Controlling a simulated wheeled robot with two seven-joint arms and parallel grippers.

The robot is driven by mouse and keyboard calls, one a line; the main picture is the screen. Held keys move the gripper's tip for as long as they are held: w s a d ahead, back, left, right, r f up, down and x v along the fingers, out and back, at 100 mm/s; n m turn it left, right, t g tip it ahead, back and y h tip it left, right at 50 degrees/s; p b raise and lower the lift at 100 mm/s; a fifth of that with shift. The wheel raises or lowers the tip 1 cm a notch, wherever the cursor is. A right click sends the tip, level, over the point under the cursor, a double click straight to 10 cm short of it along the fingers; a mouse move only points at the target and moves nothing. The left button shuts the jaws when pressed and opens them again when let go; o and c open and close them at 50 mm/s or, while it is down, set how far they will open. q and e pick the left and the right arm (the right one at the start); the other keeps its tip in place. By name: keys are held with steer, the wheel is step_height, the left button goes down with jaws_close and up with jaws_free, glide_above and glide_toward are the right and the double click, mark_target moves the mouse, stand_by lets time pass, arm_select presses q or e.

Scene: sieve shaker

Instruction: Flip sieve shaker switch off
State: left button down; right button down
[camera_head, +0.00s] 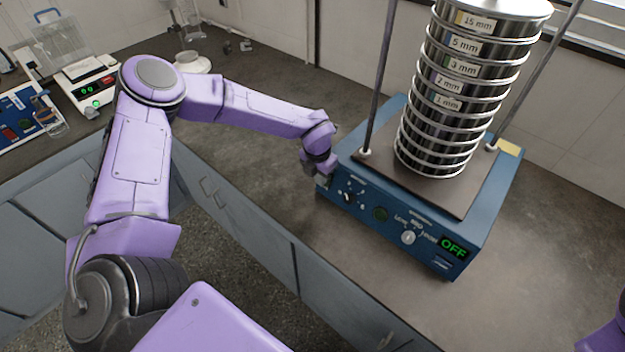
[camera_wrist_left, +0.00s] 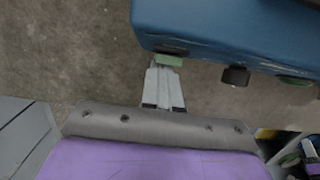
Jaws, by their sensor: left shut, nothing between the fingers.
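The blue sieve shaker (camera_head: 490,215) stands on the bench with a stack of metal sieves on top. Its front display (camera_head: 454,247) reads OFF in green. My left gripper (camera_head: 322,182) is at the left end of the front panel. In the left wrist view, its shut, empty fingers (camera_wrist_left: 165,72) point at a small green switch (camera_wrist_left: 169,60) on the panel's lower edge. The tips overlap or meet the switch; I cannot tell if they touch. In the head view the gripper hides this switch. My right gripper is out of view.
A black knob (camera_head: 348,198), a round dark green button (camera_head: 380,213) and a silver speed knob (camera_head: 408,237) sit along the panel to the right. Two upright rods (camera_head: 381,80) flank the sieves. A balance (camera_head: 92,85) stands at the back left. The bench before the shaker is clear.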

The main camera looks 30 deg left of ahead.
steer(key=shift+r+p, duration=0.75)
